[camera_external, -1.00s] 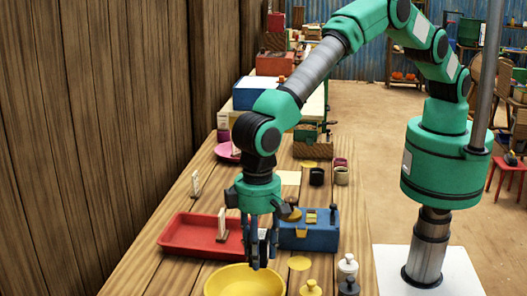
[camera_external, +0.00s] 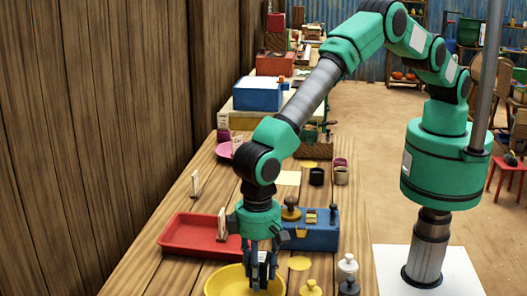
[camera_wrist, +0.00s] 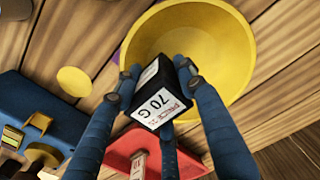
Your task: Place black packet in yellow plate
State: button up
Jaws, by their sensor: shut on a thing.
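The black packet (camera_wrist: 158,94), with a white label reading 70 G, sits between the blue fingers of my gripper (camera_wrist: 152,86) in the wrist view. The fingers are shut on it. The yellow plate (camera_wrist: 232,62) is deep and bowl-like, and lies behind and below the packet in that view. In the external view, my gripper (camera_external: 263,282) points down with its fingertips over the yellow plate (camera_external: 222,279), within its outline. I cannot tell whether the packet touches the plate. The fingers mostly hide the packet in the external view.
A red tray (camera_external: 180,240) lies just behind the plate at left, with a small upright card near it. A blue scale (camera_external: 318,238) stands at right. A wooden wall runs along the left.

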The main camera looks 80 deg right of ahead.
jog(key=shift+f, duration=0.5)
jog(key=o, duration=0.9)
jog(key=shift+c, duration=0.2)
notch_tip(320, 180, up, 13)
jog(key=shift+d+f+p, duration=0.1)
jog(key=shift+f+p, duration=0.05)
jog(key=shift+p, duration=0.4)
dwell(0.5)
